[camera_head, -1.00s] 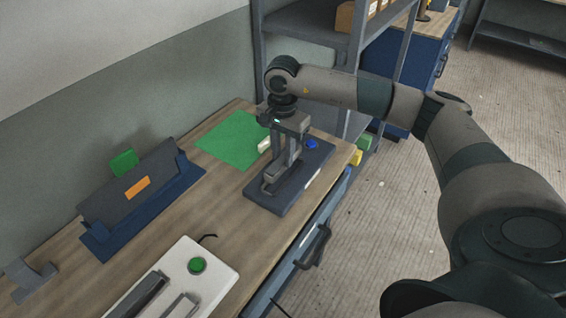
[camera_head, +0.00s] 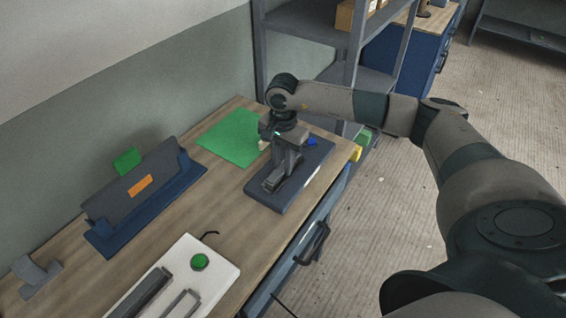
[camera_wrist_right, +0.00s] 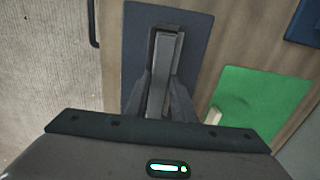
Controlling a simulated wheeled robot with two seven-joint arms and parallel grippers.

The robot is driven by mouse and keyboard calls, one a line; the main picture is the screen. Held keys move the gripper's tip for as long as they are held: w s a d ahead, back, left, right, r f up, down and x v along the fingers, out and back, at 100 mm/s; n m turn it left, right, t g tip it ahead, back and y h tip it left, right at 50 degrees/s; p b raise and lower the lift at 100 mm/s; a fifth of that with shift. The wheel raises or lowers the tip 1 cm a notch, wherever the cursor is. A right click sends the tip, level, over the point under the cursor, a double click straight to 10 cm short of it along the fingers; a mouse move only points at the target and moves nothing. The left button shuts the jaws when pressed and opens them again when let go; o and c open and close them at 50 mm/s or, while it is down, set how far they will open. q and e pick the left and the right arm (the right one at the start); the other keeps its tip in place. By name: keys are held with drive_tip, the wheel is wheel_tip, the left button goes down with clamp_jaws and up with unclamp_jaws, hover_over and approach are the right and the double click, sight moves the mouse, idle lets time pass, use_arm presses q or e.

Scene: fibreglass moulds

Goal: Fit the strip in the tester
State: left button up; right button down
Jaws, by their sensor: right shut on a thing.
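My right gripper (camera_head: 284,166) is low over a dark base plate (camera_head: 313,163) with a blue knob (camera_head: 312,142) at the table's right end. It is shut on a grey bar (camera_wrist_right: 168,48), whose near part runs between the fingers in the wrist view. The bar's far end lies at a dark slotted block on the plate; I cannot tell if it is seated, or whether it is the strip or part of the device. A white unit (camera_head: 225,271) with a green button (camera_head: 200,262) and grey rails stands in front. My left gripper is not in view.
A green mat (camera_head: 230,136) lies behind the plate, with a small cream piece (camera_wrist_right: 213,116) at its edge. A dark blue holder (camera_head: 150,212) with an orange label stands left. A grey bracket (camera_head: 36,276) is at far left. Shelving (camera_head: 300,22) rises behind.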

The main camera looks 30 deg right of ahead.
sight(283, 167)
drive_tip(key=c, duration=1.5)
unclamp_jaws()
drive_tip(key=shift+r+p, duration=0.2)
drive_tip(key=shift+p, duration=0.1)
drive_tip(key=shift+r+b, duration=0.15)
drive_tip(key=shift+b, duration=0.2)
drive_tip(key=shift+r+b, duration=2.35)
drive_tip(key=shift+r, duration=3.45)
drive_tip(key=shift+s+f, duration=0.1)
